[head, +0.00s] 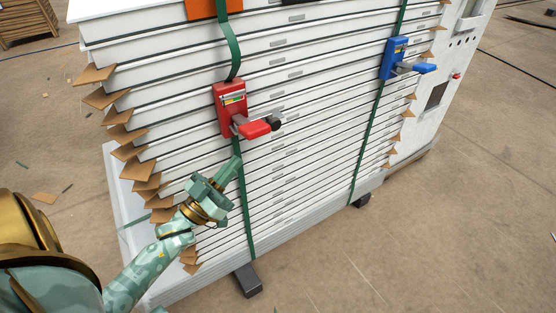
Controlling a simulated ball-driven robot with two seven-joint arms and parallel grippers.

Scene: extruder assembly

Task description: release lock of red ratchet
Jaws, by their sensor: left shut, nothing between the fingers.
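The red ratchet (231,108) sits on the left green strap, against the front of a stack of white panels. Its red handle (253,130) sticks out to the lower right, with a dark knob at its end. My left gripper (233,166) is just below the red ratchet, close to the strap, with its fingers shut and empty. I cannot tell whether the fingertips touch the strap. My right gripper is not in view.
A blue ratchet (395,60) sits on the right green strap (371,125). The panel stack (300,150) has brown cardboard corners (97,74) jutting out at its left edge. A white cabinet (446,85) stands behind at the right. The floor (450,220) at the right is mostly clear.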

